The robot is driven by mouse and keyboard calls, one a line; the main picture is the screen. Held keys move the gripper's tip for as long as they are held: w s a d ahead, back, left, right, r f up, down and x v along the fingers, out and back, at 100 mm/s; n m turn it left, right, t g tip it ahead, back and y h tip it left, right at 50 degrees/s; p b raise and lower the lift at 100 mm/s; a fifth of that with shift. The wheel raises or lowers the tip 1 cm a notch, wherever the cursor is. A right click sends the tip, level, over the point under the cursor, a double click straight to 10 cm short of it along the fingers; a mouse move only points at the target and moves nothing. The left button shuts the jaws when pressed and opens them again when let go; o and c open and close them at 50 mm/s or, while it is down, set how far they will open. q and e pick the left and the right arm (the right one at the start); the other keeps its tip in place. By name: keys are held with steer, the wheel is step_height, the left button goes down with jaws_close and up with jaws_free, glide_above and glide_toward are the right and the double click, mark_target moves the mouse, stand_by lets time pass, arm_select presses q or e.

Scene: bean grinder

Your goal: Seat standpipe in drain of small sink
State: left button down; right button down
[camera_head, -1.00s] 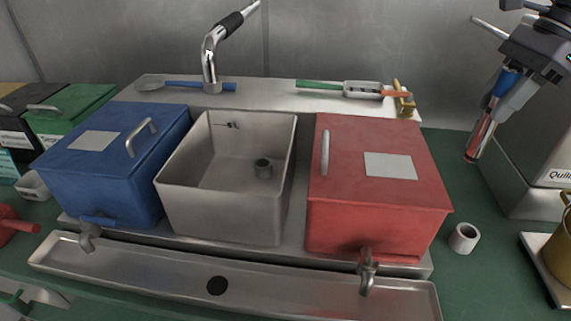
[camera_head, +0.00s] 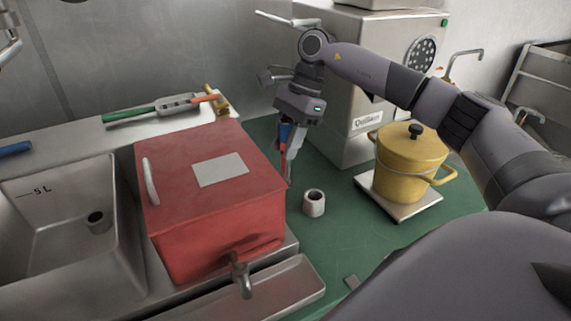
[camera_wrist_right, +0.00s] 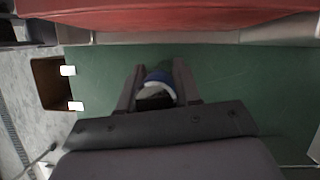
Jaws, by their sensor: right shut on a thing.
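The small sink (camera_head: 62,188) is the grey steel basin at the left of the head view, marked 5L inside. Its drain (camera_head: 95,218) is a dark round opening with a raised rim. My right gripper (camera_head: 287,148) is behind the right edge of the red box, well right of the sink. It is shut on a slim upright tube, blue above and red below. I cannot tell for sure that this is the standpipe. In the right wrist view, a round blue and white end (camera_wrist_right: 157,82) shows between the fingers. My left gripper is not in view.
The red lidded box (camera_head: 206,225) with a tap stands between my right gripper and the sink. A short pale hollow cylinder (camera_head: 314,203) stands on the green counter (camera_head: 330,245). A yellow pot (camera_head: 407,165) sits on a plate at the right. A steel machine (camera_head: 350,80) stands behind.

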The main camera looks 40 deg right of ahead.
mark_target(286, 166)
steer(key=shift+f, duration=3.05)
steer(key=c, duration=0.8)
jaws_free()
